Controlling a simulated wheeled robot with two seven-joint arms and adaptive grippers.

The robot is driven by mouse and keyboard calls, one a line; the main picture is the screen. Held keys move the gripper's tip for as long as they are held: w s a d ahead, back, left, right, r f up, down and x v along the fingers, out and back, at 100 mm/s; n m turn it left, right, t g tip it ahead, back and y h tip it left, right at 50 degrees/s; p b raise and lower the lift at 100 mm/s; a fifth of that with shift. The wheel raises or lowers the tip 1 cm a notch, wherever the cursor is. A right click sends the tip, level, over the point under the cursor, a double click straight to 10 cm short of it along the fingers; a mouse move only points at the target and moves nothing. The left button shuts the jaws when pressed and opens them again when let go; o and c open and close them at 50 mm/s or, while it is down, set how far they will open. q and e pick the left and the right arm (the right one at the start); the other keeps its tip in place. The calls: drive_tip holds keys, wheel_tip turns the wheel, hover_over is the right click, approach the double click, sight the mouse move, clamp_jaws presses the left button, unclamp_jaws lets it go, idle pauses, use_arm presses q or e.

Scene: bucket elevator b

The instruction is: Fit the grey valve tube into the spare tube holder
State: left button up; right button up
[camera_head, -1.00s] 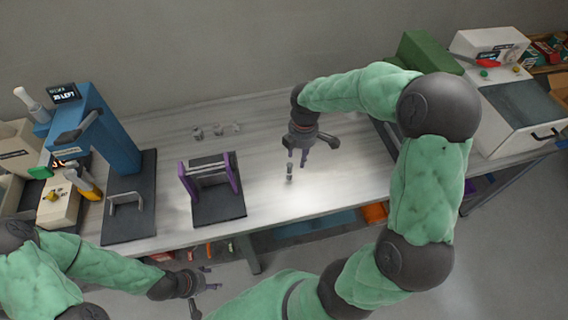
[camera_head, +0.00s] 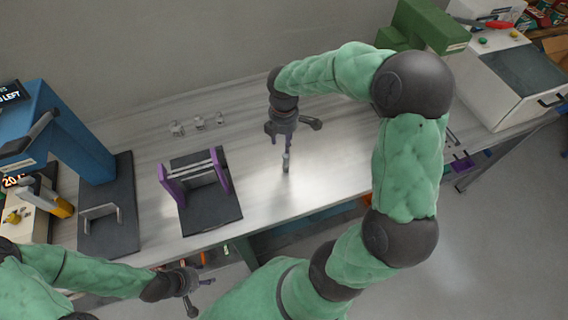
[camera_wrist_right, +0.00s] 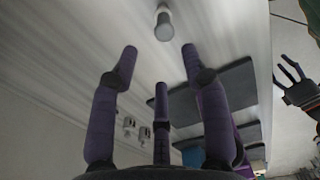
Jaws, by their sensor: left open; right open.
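A small grey tube (camera_head: 286,162) stands upright on the pale worktop. It also shows in the right wrist view (camera_wrist_right: 163,24), beyond my fingertips at the top. My right gripper (camera_head: 283,143) is over the tube, fingers pointing down. In the right wrist view its purple fingers (camera_wrist_right: 158,60) are spread, with nothing between them. My left gripper (camera_head: 202,283) is open and empty, low in front of the bench. A stand with purple uprights (camera_head: 221,171) on a dark base (camera_head: 208,213) is left of the tube. I cannot tell whether it is the spare tube holder.
Several small clear pieces (camera_head: 199,123) lie at the back of the worktop. A blue machine (camera_head: 66,125) on a dark plate (camera_head: 108,238) stands at left. A white box machine (camera_head: 505,80) and green box (camera_head: 428,25) are at right. Worktop around the tube is clear.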

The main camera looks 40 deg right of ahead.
sight(286, 159)
wheel_tip(286, 159, down, 5)
drive_tip(key=shift+s+f+b, duration=0.1)
drive_tip(key=shift+b, duration=0.5)
drive_tip(key=shift+s+f, duration=0.2)
drive_tip(key=shift+f, duration=0.3)
drive_tip(key=f, duration=0.1)
drive_tip(key=f+b, duration=0.1)
drive_tip(key=f, duration=0.1)
drive_tip(key=shift+s+f+b, duration=0.25)
drive_tip(key=shift+b, duration=0.1)
drive_tip(key=shift+d+f, duration=0.1)
drive_tip(key=shift+f, duration=0.2)
clamp_jaws()
